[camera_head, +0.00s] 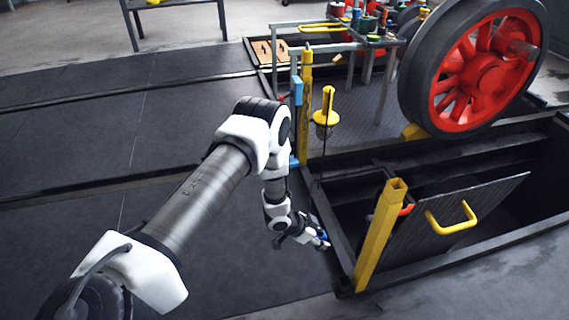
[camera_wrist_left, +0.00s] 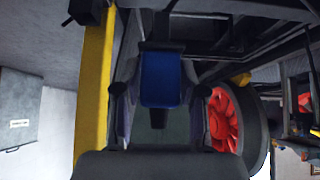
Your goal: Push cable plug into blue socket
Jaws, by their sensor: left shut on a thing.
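My left gripper (camera_head: 318,240) is low beside the edge of the pit in the head view. It is shut on a blue plug (camera_head: 323,237). In the left wrist view the blue plug (camera_wrist_left: 161,78) sits between the two fingers (camera_wrist_left: 161,100), with a dark end below it. A blue box (camera_head: 297,90), possibly the blue socket, is on the yellow post (camera_head: 306,110), well above and apart from the gripper. A smaller blue piece (camera_head: 293,161) shows lower by that post. No cable can be clearly made out at the plug. My right gripper is not in view.
A yellow post (camera_head: 378,237) stands at the pit's near corner, right of the gripper. A tilted dark hatch (camera_head: 470,212) has a yellow handle. A yellow lamp (camera_head: 325,117) hangs behind. A red wheel (camera_head: 485,70) stands far right. The dark floor at left is clear.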

